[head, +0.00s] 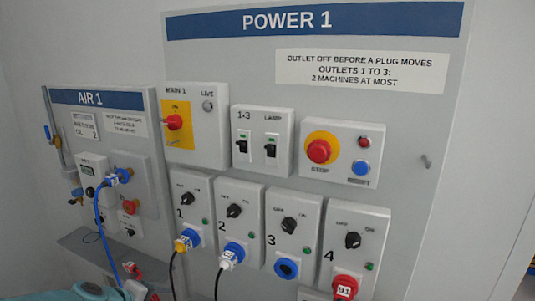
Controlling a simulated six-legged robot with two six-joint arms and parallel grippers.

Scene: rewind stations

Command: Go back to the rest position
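Neither of my grippers shows in the head view, so their state is hidden. The view faces a wall panel headed POWER 1 (400,130). Outlet 1 (187,203) holds a yellow and blue plug (186,241). Outlet 2 (235,200) holds a blue and white plug (231,254). Outlet 3 (288,222) has a blue socket with no plug in it. Outlet 4 (350,238) has a red plug (345,287) at the bottom edge. Black cables hang from the plugs in outlets 1 and 2.
An AIR 1 panel (98,98) on the left has a blue hose (101,235) hanging from its blue fitting. Above the outlets are a MAIN switch box (208,100), a lamp box and a red stop button (319,150). A grey ledge and partly cut-off teal object (85,292) sit at lower left.

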